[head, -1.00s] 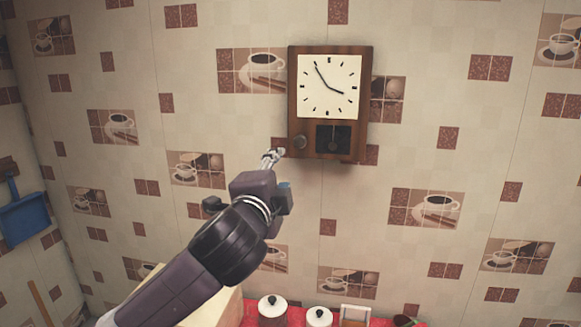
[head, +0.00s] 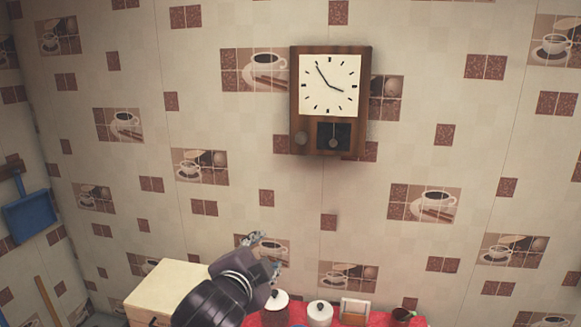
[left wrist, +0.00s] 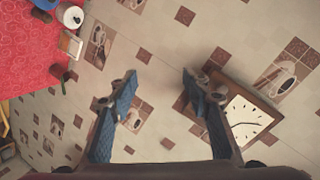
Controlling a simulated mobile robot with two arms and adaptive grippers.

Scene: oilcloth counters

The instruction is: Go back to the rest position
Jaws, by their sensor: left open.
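My left gripper (head: 264,254) is low in the middle of the head view, below the wall clock and in front of the tiled wall. In the left wrist view its two fingers (left wrist: 160,95) stand apart with nothing between them. The wooden wall clock (head: 297,95) hangs on the wall with a white face and a pendulum window. It also shows at the right of the left wrist view (left wrist: 225,78), partly hidden behind a finger. My right gripper is in neither view.
A red counter (head: 385,322) below holds white lidded canisters (head: 319,314), a small framed item (head: 355,311) and a dark red cup (head: 401,314). A cream box (head: 160,285) stands left of my gripper. A blue dustpan (head: 28,213) hangs at far left. The wall's middle is clear.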

